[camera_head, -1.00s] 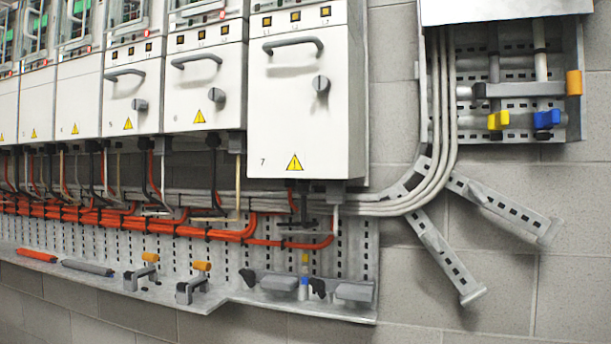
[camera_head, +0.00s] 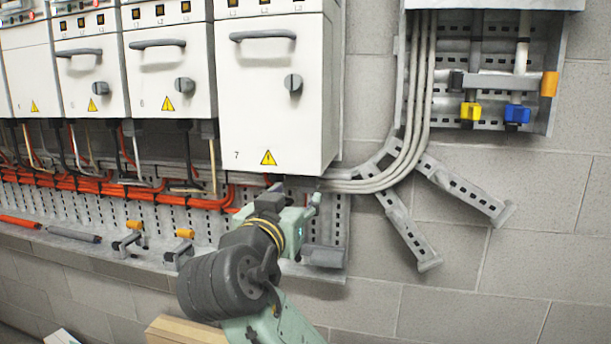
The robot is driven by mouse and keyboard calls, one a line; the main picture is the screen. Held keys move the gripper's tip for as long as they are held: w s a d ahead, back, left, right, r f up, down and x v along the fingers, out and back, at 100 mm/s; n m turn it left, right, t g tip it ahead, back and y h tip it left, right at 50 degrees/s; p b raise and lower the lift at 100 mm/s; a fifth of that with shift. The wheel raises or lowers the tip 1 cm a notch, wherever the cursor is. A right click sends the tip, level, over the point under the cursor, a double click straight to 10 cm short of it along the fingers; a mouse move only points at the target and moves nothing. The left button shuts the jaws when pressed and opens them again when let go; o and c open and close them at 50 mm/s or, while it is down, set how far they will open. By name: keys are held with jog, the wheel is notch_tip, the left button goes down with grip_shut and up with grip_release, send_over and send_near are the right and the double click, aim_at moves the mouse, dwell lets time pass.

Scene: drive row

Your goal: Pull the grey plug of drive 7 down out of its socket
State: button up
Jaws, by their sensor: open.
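Drive 7 (camera_head: 265,115) is the large white cabinet at the right end of the row, with a grey handle, a grey knob and a yellow warning triangle. My gripper (camera_head: 294,196) is just below its underside, in front of the cables and perforated panel there. It is open, with its fingertips pointing up toward the cabinet's bottom. The grey plug of drive 7 and its socket cannot be made out, as my gripper and arm cover most of that area. I cannot tell whether the fingers are around the plug or touching it.
Drive 6 (camera_head: 167,75) stands close on the left. Orange cables (camera_head: 150,193) run below the row. Grey cables (camera_head: 410,140) curve up on the right beside slotted brackets (camera_head: 462,188). A ledge (camera_head: 75,235) holds tools and clamps. The block wall at lower right is clear.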

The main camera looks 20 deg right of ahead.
aim_at(307, 184)
jog(key=p+x, duration=0.2)
jog(key=x, duration=0.7)
jog(key=shift+w+d, duration=0.1)
jog(key=shift+w, duration=0.05)
grip_shut()
dwell(0.3)
